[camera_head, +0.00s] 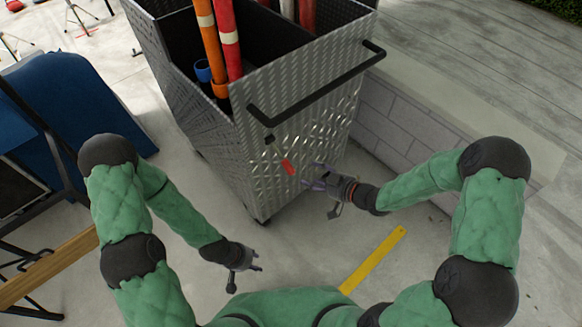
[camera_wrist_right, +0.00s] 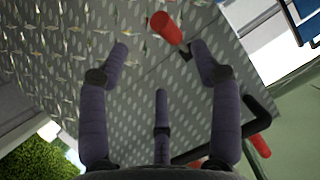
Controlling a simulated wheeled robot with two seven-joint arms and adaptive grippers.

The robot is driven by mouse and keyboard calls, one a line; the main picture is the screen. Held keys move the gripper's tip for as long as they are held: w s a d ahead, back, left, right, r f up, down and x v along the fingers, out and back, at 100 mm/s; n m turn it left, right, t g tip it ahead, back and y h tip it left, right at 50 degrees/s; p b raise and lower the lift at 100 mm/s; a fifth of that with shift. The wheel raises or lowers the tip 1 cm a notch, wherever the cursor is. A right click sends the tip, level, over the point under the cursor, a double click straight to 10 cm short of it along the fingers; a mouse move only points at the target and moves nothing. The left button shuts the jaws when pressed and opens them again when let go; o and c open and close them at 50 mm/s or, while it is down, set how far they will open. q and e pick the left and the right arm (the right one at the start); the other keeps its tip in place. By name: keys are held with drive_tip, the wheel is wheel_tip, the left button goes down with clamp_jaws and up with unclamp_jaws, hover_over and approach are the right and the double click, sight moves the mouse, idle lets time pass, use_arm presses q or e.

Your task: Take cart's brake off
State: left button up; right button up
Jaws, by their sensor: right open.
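The metal cart (camera_head: 285,125) has diamond-plate walls and a black push handle (camera_head: 318,82). A short red brake lever (camera_head: 288,167) sticks out from its near wall, below the handle. In the right wrist view the red lever (camera_wrist_right: 167,28) lies ahead of the fingertips, between them and nearer the right-hand finger. My right gripper (camera_head: 314,178) is open and empty, just right of the lever and apart from it; its spread fingers (camera_wrist_right: 160,48) fill the wrist view. My left gripper (camera_head: 250,268) hangs low, away from the cart; its fingers are too small to judge.
Orange (camera_head: 208,35) and red (camera_head: 229,40) poles stand in the cart. A low block wall (camera_head: 385,120) runs close along the cart's right side. A blue-covered object (camera_head: 75,100) and a wooden plank (camera_head: 50,268) are at left.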

sight(293, 169)
drive_tip(key=b+x, duration=0.3)
drive_tip(key=x, duration=0.7)
drive_tip(key=shift+s+b, duration=0.1)
drive_tip(key=shift+b, duration=0.25)
drive_tip(key=shift+w+a, duration=0.3)
clamp_jaws()
